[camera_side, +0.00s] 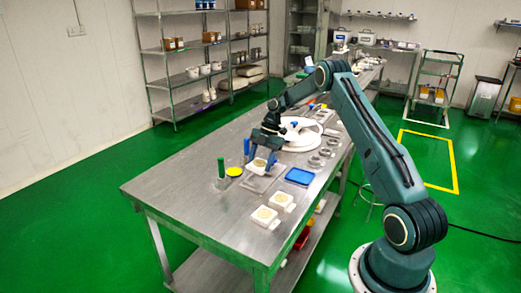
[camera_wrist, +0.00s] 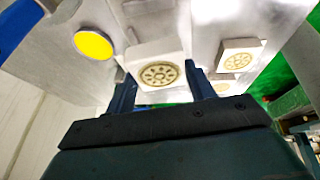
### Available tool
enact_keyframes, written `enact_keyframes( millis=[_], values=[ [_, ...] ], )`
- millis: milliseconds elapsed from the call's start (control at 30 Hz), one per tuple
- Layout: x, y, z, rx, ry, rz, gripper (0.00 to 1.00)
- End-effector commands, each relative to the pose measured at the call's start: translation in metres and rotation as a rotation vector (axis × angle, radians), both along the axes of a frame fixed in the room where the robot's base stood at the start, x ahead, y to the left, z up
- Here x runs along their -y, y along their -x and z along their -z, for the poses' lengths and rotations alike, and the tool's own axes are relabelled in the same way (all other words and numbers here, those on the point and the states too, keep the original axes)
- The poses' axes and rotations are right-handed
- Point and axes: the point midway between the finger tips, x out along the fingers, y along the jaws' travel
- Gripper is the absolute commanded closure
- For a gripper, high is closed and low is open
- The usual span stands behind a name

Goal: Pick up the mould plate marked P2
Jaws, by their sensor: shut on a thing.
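A white mould plate (camera_wrist: 157,62) with a round tan patterned insert sits between the two fingers of my gripper (camera_wrist: 160,82) in the wrist view. My gripper is shut on it. In the side view my gripper (camera_side: 262,158) is low over the steel table, with the held plate (camera_side: 257,166) at its tips. I cannot tell whether the plate touches what is below it. Two similar white plates (camera_side: 263,216) (camera_side: 282,200) lie nearer the table's front end. No P2 marking is readable on any plate.
A blue tray (camera_side: 299,176) lies right of my gripper. A yellow disc (camera_side: 234,171), a green upright cylinder (camera_side: 221,168) and a blue upright thing (camera_side: 247,146) are on its left. A large white round machine part (camera_side: 299,134) stands behind. The table's front left is bare.

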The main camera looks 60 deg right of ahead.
Motion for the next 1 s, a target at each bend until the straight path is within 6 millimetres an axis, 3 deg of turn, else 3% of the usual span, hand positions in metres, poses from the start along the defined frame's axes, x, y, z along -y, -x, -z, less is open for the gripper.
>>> enact_keyframes(
  millis=[200, 400, 1000],
  values=[
    [0.001, 0.000, -0.034, 0.003, 0.003, 0.001, 0.71],
    [0.000, 0.000, -0.051, 0.001, 0.001, 0.000, 0.71],
    [0.000, 0.000, -0.055, 0.000, 0.000, 0.000, 0.71]
  ],
)
